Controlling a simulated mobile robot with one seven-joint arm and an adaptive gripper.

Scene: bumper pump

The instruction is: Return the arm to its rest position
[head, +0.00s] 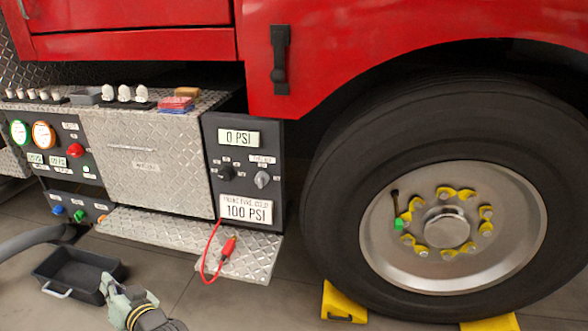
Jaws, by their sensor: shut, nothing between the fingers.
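My gripper (113,284) is in the lower left of the head view, just right of the black tray. Its fingers are shut with nothing held. My wrist enters from the bottom edge. Most of my arm is out of view. The gripper is below and apart from the bumper step (130,226) and the inflator panel (241,150).
A red hose (209,255) with a red end piece (229,246) hangs at the step. A black tray (72,281) with a light handle sits on the floor. A yellow chock (341,303) touches the tyre (330,190). Floor between gripper and chock is clear.

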